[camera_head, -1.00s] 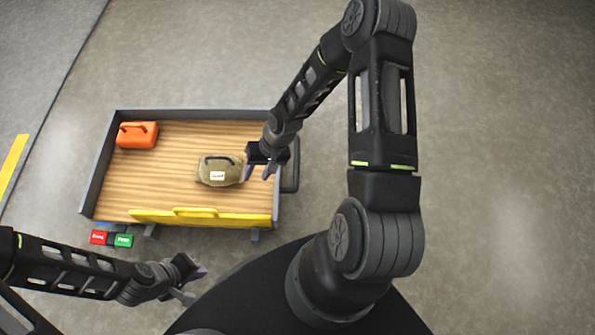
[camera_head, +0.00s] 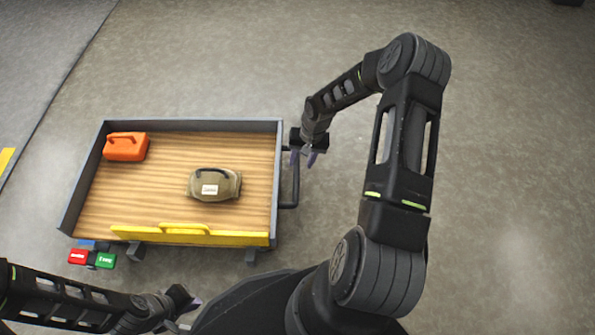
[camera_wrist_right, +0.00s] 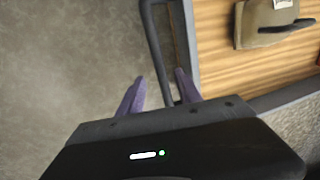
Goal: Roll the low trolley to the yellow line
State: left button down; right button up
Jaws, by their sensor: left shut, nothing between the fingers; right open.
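The low trolley (camera_head: 180,231) has a wood-look bed, grey side walls and a yellow front panel. Its dark handle (camera_head: 291,188) sticks out from the right end. The yellow line (camera_head: 6,160) shows on the floor at the left edge. My right gripper (camera_head: 303,157) is open, fingers down, at the handle's far end. In the right wrist view the handle bar (camera_wrist_right: 155,45) runs between the purple fingers (camera_wrist_right: 160,92); I cannot tell whether they touch it. My left gripper (camera_head: 190,304) is shut and empty, in front of the trolley.
An orange case (camera_head: 125,147) and a khaki bag (camera_head: 214,185) lie in the trolley bed. A red tag (camera_head: 78,257) and a green tag (camera_head: 105,261) show at the front left corner. The floor left of the trolley is clear up to the line.

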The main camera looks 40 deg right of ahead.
aim_at(297, 173)
jog(key=f, duration=0.2)
jog(key=f+b, duration=0.1)
jog(key=f, duration=0.1)
jog(key=a+f+b, duration=0.1)
jog(key=f, duration=0.1)
jog(key=shift+w+f, duration=0.15)
jog(key=shift+w, duration=0.25)
grip_shut()
dwell(1.0)
